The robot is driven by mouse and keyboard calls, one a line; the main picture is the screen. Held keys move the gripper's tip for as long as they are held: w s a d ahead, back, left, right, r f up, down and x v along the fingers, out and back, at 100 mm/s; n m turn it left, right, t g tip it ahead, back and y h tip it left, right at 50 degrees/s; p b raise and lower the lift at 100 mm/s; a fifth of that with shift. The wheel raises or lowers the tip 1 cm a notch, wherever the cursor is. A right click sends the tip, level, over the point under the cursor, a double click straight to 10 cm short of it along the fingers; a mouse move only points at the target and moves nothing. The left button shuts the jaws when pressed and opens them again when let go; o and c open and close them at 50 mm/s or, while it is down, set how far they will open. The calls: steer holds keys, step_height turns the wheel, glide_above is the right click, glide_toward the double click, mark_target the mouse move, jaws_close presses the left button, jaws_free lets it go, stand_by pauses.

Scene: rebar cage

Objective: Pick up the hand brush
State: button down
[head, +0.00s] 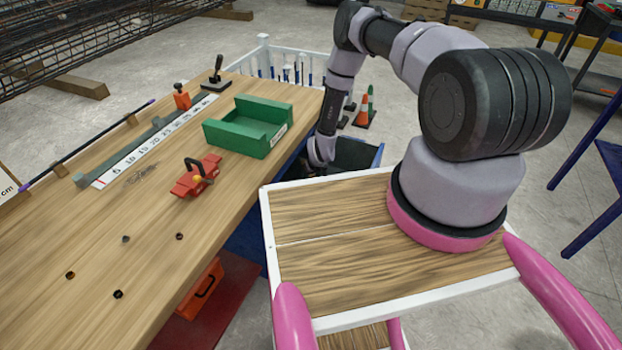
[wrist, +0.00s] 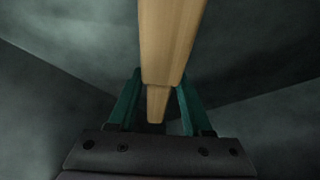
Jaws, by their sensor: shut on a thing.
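In the wrist view, a light wooden bar, which looks like the hand brush's handle (wrist: 170,45), runs from the top edge down between the two green fingers of my gripper (wrist: 157,105). My gripper is shut on it. The bristles do not show. Dark grey walls surround it in that view. In the head view, my arm reaches down beside the workbench into a dark bin (head: 355,155), and the fingertips and the brush are hidden there.
The wooden workbench (head: 120,220) stands left of the bin. It carries a green tray (head: 235,135), a red clamp-like tool (head: 197,177) and several small dark rings. A white fenced rack (head: 263,60) stands behind the bin, with an orange cone (head: 363,110) nearby.

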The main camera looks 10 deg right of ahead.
steer(key=s, duration=0.4)
steer(key=s+d, duration=0.1)
steer(key=s, duration=0.6)
steer(key=shift+s+d, duration=0.35)
steer(key=shift+d, duration=0.05)
step_height(320, 180, up, 14)
steer(key=shift+f, duration=0.1)
